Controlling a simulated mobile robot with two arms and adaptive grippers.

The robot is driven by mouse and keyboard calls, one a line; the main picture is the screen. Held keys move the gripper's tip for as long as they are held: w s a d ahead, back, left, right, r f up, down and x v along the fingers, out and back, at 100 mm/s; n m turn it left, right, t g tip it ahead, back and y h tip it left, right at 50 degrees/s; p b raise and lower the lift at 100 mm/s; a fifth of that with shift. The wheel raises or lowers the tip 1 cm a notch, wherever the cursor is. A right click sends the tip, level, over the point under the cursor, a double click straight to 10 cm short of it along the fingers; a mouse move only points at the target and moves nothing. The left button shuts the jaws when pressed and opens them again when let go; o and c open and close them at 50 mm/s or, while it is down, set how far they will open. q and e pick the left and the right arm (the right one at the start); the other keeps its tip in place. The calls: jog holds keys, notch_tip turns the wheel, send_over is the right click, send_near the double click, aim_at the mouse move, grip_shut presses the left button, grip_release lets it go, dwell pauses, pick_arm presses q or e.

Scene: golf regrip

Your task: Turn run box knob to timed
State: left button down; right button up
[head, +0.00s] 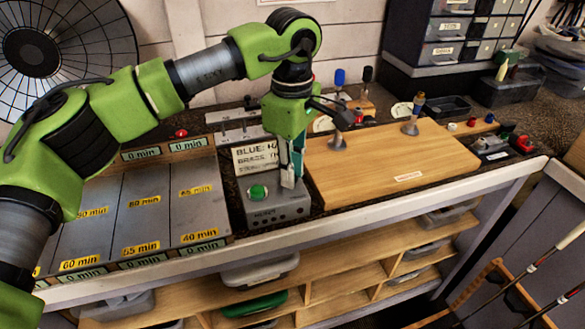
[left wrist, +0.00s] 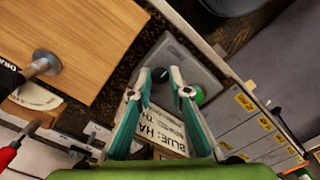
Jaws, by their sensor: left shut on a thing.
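The run box (head: 277,211) is a small grey box at the front of the bench, with a green button (head: 257,192) on its top left. My left gripper (head: 290,181) points down over its right part, and its fingers hide the knob in the head view. In the left wrist view, the dark knob (left wrist: 158,75) sits between the fingertips of my left gripper (left wrist: 160,84), which are shut on it. The run box (left wrist: 207,68) and the green button also show there. The knob's pointer and markings cannot be read. My right gripper is in neither view.
A lettered card (head: 253,159) stands just behind the run box. A wooden board (head: 375,165) with metal posts lies to the right. Grey timed lanes (head: 140,215) lie to the left. Golf clubs (head: 530,270) lean at the lower right.

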pick_arm(q)
jog(key=shift+w+r, duration=0.2)
jog(key=shift+r, duration=0.05)
jog(key=c, duration=1.9)
grip_release()
jog(key=shift+s+a+f, duration=0.1)
notch_tip(320, 180, up, 12)
